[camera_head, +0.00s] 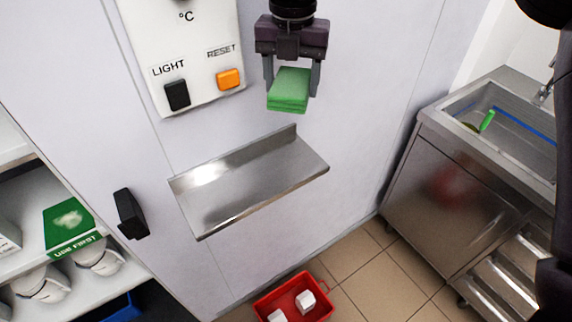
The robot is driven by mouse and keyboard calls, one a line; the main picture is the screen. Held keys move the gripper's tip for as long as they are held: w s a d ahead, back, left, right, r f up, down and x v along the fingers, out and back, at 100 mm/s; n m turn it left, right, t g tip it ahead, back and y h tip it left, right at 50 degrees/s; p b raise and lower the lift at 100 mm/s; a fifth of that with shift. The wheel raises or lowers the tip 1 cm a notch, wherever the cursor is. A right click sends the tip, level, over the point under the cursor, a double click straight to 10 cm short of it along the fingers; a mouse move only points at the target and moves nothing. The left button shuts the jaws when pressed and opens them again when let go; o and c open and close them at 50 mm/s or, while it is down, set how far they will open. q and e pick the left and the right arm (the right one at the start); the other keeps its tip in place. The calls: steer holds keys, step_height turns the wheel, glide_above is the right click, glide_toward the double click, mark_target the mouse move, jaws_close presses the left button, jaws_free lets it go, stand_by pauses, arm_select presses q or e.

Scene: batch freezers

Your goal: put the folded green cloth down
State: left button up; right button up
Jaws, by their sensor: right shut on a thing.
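The folded green cloth (289,90) is a small, thick, layered pad at the top middle of the head view. My right gripper (292,82) is shut on it, with one finger on each side. It holds the cloth in the air, above the metal shelf (245,185) on the wall in the picture. The cloth and the shelf are apart, and the visible shelf top looks bare. My left gripper is not in view.
A control panel (185,45) with a black LIGHT switch and an orange RESET switch is left of the gripper. A black handle (131,214) sticks out lower left. A steel sink unit (450,190) stands right. A red crate (328,311) with white items is on the tiled floor.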

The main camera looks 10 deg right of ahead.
step_height(320, 180, down, 6)
steer(key=b, duration=0.1)
steer(key=p, duration=0.2)
glide_above(291, 167)
step_height(291, 167, down, 9)
steer(key=shift+r, duration=0.15)
step_height(291, 167, down, 4)
steer(key=shift+f+p, duration=0.1)
steer(key=shift+p, duration=0.3)
steer(key=shift+f, duration=0.5)
steer(key=o, duration=0.6)
steer(key=shift+f, duration=0.15)
steer(key=o, duration=0.5)
steer(key=shift+c, duration=0.2)
